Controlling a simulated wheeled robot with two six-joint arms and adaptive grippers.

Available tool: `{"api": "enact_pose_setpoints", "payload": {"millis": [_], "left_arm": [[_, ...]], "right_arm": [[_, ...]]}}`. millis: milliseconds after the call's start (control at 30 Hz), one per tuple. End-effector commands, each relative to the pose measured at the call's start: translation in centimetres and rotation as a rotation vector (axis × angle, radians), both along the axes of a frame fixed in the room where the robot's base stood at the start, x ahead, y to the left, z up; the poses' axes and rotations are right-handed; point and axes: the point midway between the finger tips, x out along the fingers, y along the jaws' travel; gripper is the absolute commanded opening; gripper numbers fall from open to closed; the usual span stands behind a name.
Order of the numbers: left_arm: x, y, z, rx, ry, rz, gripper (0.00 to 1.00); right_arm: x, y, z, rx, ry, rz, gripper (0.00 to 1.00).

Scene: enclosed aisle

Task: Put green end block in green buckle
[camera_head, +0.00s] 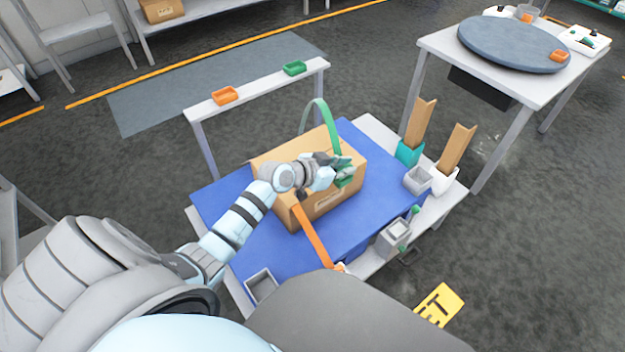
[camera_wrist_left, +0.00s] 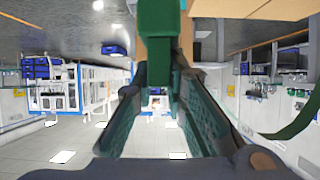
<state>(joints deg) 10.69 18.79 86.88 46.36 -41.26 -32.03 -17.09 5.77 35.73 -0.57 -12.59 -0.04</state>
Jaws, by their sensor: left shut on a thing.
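A cardboard box (camera_head: 290,160) stands on a blue mat (camera_head: 230,195). A green strap (camera_head: 333,122) arches over it and runs down to my left gripper (camera_head: 338,164). My left gripper is shut on the green end block, and green shows between the fingers in the left wrist view (camera_wrist_left: 160,75). A green piece (camera_head: 345,181) shows just below the fingers at the box's front right edge. I cannot tell whether it is the green buckle or part of the block. An orange strap (camera_head: 312,236) hangs from the box front across the mat. My right gripper is not in view.
Grey containers (camera_head: 261,287) and holders with cardboard pieces (camera_head: 455,146) stand around the table edge. A narrow shelf behind holds an orange tray (camera_head: 225,95) and a green tray (camera_head: 294,68). A table with a round grey top (camera_head: 510,42) stands back right.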

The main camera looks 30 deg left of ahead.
Motion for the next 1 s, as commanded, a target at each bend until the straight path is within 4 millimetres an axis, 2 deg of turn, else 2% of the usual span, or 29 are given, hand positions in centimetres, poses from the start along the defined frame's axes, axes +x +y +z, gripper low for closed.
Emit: {"api": "enact_pose_setpoints", "payload": {"millis": [167, 333, 367, 400, 500, 733, 900, 1000], "left_arm": [[0.5, -0.5, -4.1, 0.001, 0.001, 0.008, 0.00], [0.4, -0.5, -10.9, 0.000, 0.002, 0.007, 0.00], [0.4, -0.5, -11.8, -0.001, 0.001, 0.006, 0.00], [0.4, -0.4, -12.9, 0.000, 0.000, 0.007, 0.00], [0.4, -0.4, -15.2, 0.001, -0.001, 0.006, 0.00], [0.4, -0.4, -17.6, 0.001, -0.001, 0.006, 0.00], [0.4, -0.4, -20.7, 0.000, -0.001, 0.007, 0.00], [0.4, -0.4, -20.9, 0.002, -0.002, 0.006, 0.00]], "right_arm": [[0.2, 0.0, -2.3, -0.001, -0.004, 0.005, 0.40], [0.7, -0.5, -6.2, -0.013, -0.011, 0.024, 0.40], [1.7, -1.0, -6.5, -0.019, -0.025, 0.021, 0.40], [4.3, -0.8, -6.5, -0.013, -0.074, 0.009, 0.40], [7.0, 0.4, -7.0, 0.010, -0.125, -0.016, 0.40], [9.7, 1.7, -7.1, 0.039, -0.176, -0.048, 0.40], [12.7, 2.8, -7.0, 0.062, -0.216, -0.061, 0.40], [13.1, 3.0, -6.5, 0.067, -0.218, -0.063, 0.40]]}}
